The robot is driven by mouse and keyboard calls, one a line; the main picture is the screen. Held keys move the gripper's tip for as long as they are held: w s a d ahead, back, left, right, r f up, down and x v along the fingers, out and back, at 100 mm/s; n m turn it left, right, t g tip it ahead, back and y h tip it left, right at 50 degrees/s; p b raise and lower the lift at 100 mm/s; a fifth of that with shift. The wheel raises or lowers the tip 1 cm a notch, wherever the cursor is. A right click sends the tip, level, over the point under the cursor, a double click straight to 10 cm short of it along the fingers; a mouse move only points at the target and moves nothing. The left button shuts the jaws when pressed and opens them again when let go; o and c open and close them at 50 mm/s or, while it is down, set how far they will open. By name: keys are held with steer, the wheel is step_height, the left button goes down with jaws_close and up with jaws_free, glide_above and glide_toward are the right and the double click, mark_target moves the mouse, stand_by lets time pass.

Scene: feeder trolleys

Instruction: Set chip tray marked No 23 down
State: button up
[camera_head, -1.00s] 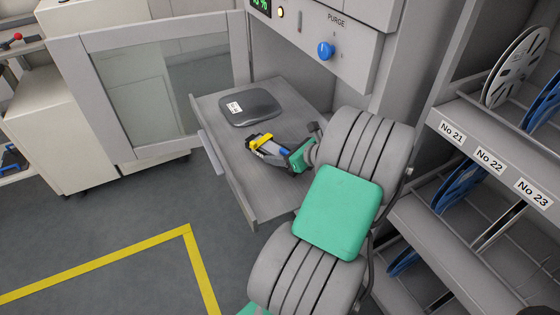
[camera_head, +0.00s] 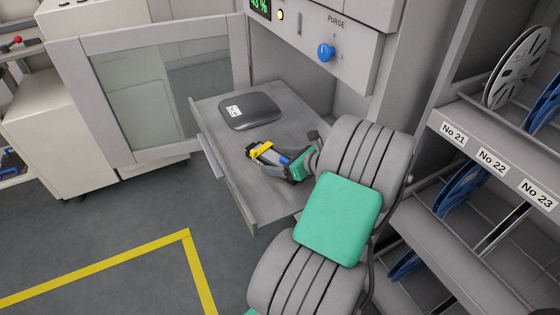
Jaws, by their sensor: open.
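A dark grey flat tray with rounded corners (camera_head: 250,111) lies flat on the grey pull-out shelf (camera_head: 235,185) of the cabinet. It carries a small white label too small to read, so I cannot tell its number. My gripper (camera_head: 252,151), with yellow on its fingers, is open and empty over the shelf. It is in front of the tray and apart from it. My arm hides the right part of the shelf.
A cabinet door with a glass panel (camera_head: 160,90) stands open at the left. A blue PURGE knob (camera_head: 326,52) is above the shelf. The rack at right has slots labelled No 21, No 22 and No 23 (camera_head: 538,194), with reels. Yellow floor tape (camera_head: 110,264) marks the floor.

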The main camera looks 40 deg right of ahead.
steer(key=p+v, duration=0.2)
steer(key=v, duration=0.4)
steer(key=shift+s+d+r, duration=0.1)
steer(key=shift+s+r, duration=0.1)
steer(key=shift+r, duration=0.05)
steer(key=shift+s+r, duration=0.1)
steer(key=shift+s, duration=0.35)
steer(key=shift+c, duration=0.5)
